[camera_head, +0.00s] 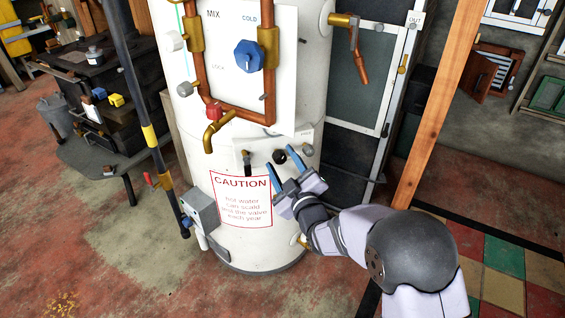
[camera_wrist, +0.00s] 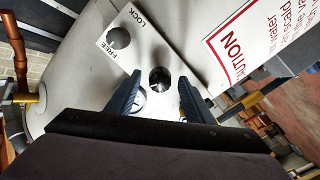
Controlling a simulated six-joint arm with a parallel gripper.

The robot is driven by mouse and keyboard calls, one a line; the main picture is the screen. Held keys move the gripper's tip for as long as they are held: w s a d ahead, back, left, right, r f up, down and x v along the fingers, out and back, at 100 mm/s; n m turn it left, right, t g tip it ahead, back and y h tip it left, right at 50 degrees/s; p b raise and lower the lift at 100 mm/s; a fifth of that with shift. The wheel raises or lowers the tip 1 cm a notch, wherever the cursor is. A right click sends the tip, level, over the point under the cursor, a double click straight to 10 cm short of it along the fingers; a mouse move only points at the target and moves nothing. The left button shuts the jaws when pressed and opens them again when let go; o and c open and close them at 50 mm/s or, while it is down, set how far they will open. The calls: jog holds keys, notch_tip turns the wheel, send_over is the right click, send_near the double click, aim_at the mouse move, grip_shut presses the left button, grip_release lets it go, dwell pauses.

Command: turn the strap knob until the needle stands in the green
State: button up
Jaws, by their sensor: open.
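A small dark round knob (camera_head: 280,157) sits on a white plate low on the white tank; it also shows in the wrist view (camera_wrist: 159,79). I take it to be the strap knob, though no label on it is readable. My gripper (camera_head: 278,162) is open, its two blue fingers pointing at the plate. In the wrist view the fingers (camera_wrist: 160,78) stand on either side of the knob, with gaps; contact is not visible. A pale round part (camera_wrist: 139,101) is partly hidden by the left finger. I cannot make out a needle or a green zone.
A grey knob (camera_wrist: 118,38) marked FREE and LOCK sits beside the dark knob. A CAUTION sign (camera_head: 242,200) is below left. Copper pipes, a brass spout (camera_head: 216,128) and a blue knob (camera_head: 248,56) are above. A wooden post (camera_head: 440,105) stands to the right.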

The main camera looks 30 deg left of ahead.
jog(key=c, duration=1.1)
jog(key=shift+o, duration=0.2)
